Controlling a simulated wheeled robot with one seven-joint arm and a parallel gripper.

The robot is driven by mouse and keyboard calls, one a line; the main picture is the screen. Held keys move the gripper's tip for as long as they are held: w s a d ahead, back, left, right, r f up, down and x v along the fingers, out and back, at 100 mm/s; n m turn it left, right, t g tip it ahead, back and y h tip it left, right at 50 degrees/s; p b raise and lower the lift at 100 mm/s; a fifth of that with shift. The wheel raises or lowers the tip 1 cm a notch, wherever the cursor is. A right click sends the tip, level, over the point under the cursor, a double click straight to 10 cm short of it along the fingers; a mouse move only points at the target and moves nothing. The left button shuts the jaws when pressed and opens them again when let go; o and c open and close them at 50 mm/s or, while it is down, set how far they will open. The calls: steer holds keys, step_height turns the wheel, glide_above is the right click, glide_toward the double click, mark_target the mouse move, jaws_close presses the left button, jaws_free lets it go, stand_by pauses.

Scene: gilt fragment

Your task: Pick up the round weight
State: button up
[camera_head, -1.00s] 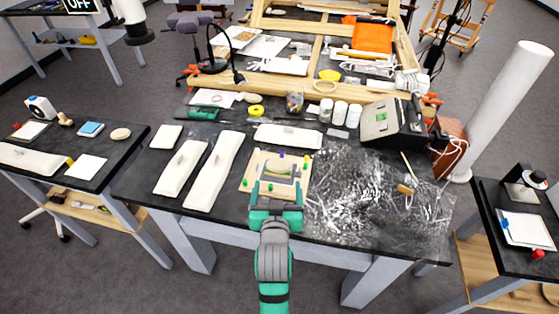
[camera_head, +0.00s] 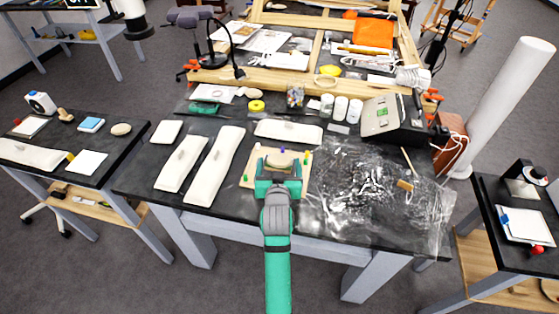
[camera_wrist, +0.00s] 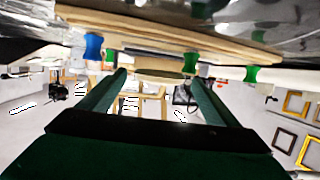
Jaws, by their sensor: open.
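A wooden board (camera_head: 248,180) with small coloured pegs lies on the dark worktable. A pale, rounded flat piece (camera_head: 282,162) sits on the board, partly hidden by my gripper; I take it for the round weight. My gripper (camera_head: 281,168) is open over the board's near part, its fingers reaching toward that piece. Blue and green pegs stand on either side. I cannot tell whether the fingers touch the disc.
Long pale padded pieces (camera_head: 214,168) lie left of the board, and another pale pad (camera_head: 288,132) lies behind it. Crumpled clear film (camera_head: 365,185) covers the table to the right. Jars (camera_head: 341,108) and a grey box (camera_head: 391,119) stand at the back.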

steer(key=shift+w, duration=0.15)
steer(key=c, duration=1.3)
steer(key=shift+r, duration=0.15)
steer(key=shift+c, duration=0.2)
